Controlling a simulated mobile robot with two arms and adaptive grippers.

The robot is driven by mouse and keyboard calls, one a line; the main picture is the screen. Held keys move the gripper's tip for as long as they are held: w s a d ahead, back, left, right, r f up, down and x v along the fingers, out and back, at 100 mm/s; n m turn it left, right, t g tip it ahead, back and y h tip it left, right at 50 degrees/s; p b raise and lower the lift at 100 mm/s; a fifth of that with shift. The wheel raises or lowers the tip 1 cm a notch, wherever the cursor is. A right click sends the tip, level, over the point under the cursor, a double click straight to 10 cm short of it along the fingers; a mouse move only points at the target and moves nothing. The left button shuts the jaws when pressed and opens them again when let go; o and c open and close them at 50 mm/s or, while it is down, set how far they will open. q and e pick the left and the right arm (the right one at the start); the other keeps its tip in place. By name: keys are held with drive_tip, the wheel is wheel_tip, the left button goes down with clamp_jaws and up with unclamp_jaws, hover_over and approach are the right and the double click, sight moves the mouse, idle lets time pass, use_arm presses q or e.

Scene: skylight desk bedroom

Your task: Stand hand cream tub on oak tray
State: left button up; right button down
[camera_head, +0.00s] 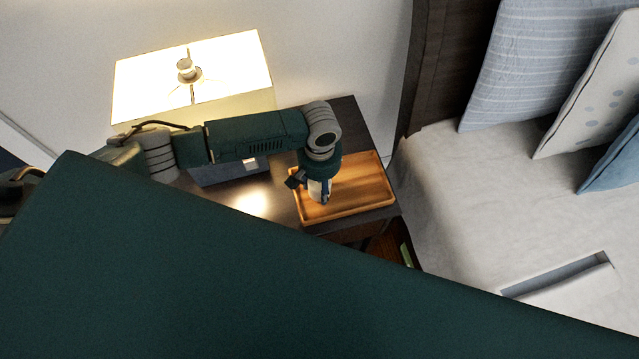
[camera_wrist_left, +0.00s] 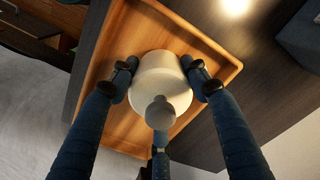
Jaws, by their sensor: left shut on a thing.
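The oak tray (camera_head: 368,185) is a shallow rectangular wooden tray near the corner of a dark bedside table. My left gripper (camera_head: 320,196) points down over its left part. In the left wrist view, the fingers of my left gripper (camera_wrist_left: 163,85) are closed around the white hand cream tub (camera_wrist_left: 160,72), which has a small round knob facing the camera. The wooden tray (camera_wrist_left: 112,48) lies beyond the tub. I cannot tell whether the tub's base touches the tray. In the head view the tub is mostly hidden by the gripper. My right gripper is not in view.
A lit lamp (camera_head: 235,68) stands at the back left of the dark table (camera_head: 345,118). The bed (camera_head: 460,190) with pillows is to the right. Bare tray surface lies right of the gripper.

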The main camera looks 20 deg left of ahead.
use_arm(q)
drive_tip(key=shift+f, duration=0.1)
drive_tip(key=o, duration=1.2)
wheel_tip(320, 180, up, 12)
drive_tip(key=shift+r+b, duration=0.15)
drive_tip(key=shift+b, duration=0.4)
drive_tip(key=shift+s, duration=0.1)
